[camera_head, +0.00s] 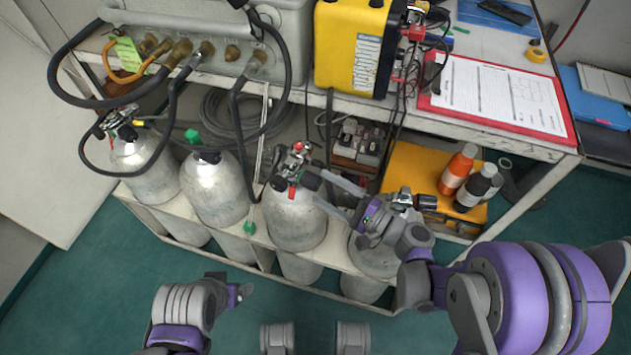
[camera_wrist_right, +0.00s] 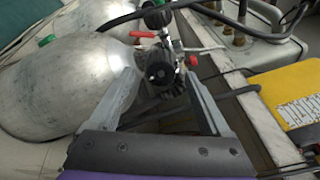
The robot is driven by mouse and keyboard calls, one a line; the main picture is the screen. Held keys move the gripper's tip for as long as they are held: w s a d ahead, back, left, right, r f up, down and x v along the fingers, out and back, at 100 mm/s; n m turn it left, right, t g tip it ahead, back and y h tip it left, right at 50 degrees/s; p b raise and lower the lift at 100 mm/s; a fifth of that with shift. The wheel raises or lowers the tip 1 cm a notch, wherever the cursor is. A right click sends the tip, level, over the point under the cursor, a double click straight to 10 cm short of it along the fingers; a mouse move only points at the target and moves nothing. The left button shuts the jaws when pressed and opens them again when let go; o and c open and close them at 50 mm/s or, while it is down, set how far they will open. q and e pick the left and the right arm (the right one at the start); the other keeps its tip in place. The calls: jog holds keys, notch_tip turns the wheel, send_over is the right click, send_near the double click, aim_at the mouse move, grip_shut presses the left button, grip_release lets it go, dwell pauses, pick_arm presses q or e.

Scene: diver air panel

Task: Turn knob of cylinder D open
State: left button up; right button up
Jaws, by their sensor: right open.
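Several silver gas cylinders stand in a row in the head view; I can read no letter on them, so I cannot tell which is D. The third cylinder from the left (camera_head: 293,222) has a valve with a red part and a black knob (camera_head: 311,181). My right gripper (camera_head: 328,195) is open beside this valve, fingers toward it. In the right wrist view, the black knob (camera_wrist_right: 160,68) shows between the open fingertips (camera_wrist_right: 160,78); contact is unclear. The rightmost cylinder (camera_head: 372,262) is partly hidden by my right gripper. My left arm shows at lower left; its jaws are unclear.
A bench carries a grey hose unit (camera_head: 215,30), a yellow box (camera_head: 350,45) and a red clipboard (camera_head: 500,95). Black hoses loop over the left cylinders. Bottles (camera_head: 457,170) stand on a yellow case (camera_head: 408,172) at right. Green floor (camera_head: 90,290) is clear in front.

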jog(key=v, duration=0.6)
jog(key=shift+s+d, duration=0.2)
jog(key=shift+d, duration=0.05)
